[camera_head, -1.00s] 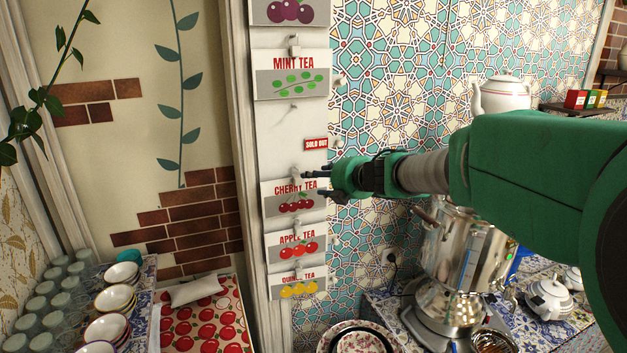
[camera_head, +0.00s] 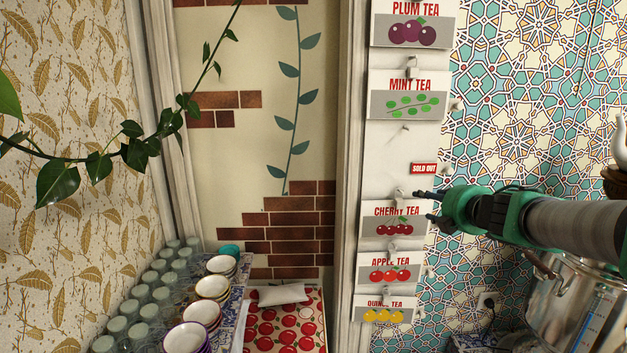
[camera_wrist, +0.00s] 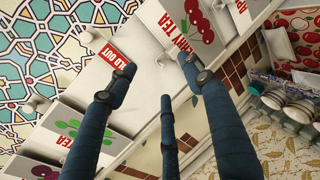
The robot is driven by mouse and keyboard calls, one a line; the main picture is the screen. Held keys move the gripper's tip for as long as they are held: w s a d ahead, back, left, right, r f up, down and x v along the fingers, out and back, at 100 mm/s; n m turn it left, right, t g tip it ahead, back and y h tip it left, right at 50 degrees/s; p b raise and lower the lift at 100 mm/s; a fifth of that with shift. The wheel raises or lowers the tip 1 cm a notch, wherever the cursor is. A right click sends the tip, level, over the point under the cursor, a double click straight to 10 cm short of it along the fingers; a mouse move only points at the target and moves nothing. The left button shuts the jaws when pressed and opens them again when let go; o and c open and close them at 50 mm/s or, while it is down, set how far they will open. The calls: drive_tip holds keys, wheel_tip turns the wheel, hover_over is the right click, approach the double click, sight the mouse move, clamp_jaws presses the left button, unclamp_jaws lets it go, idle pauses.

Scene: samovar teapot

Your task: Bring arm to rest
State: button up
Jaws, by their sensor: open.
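My gripper (camera_head: 426,206) is open and empty in the head view. It is in front of the right edge of the white cherry tea card (camera_head: 393,230), a little below the small red sold out sign (camera_head: 424,169). I cannot tell whether the fingertips touch the card. In the wrist view my gripper's dark blue fingers (camera_wrist: 158,82) are spread apart with nothing between them. The sold out sign (camera_wrist: 117,53) and the cherry tea card (camera_wrist: 193,28) show beyond the fingertips there.
Mint tea (camera_head: 409,96), apple tea (camera_head: 391,273) and other cards hang on pegs of the white board. The steel samovar (camera_head: 570,310) stands below my arm at right. Stacked bowls (camera_head: 201,311) and glasses (camera_head: 140,305) fill the lower left counter. A leafy vine (camera_head: 60,180) hangs at left.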

drive_tip(key=s+d+f+m+g+h+b, duration=0.1)
drive_tip(key=s+f+m+h+b, duration=0.15)
drive_tip(key=s+m, duration=0.45)
drive_tip(key=s+f+m+g+h+b, duration=0.1)
drive_tip(key=s+m+h, duration=0.3)
drive_tip(key=s, duration=0.5)
drive_tip(key=s+a+f+m+g+y+b, duration=0.1)
drive_tip(key=s+a+f+m+g, duration=0.1)
drive_tip(key=s+a+f, duration=0.2)
drive_tip(key=s+a+f+m+g+y+b, duration=0.1)
drive_tip(key=s+a+f+m+g+y, duration=0.1)
drive_tip(key=s+f, duration=0.6)
drive_tip(key=s+a+f+m+g+y+b, duration=0.2)
drive_tip(key=s+a+f+m, duration=0.2)
drive_tip(key=s, duration=0.8)
wheel_tip(320, 180, down, 2)
drive_tip(key=a, duration=0.2)
drive_tip(key=shift+s+a+f+g, duration=0.2)
drive_tip(key=shift+s+a+g, duration=0.1)
drive_tip(key=shift+a, duration=0.1)
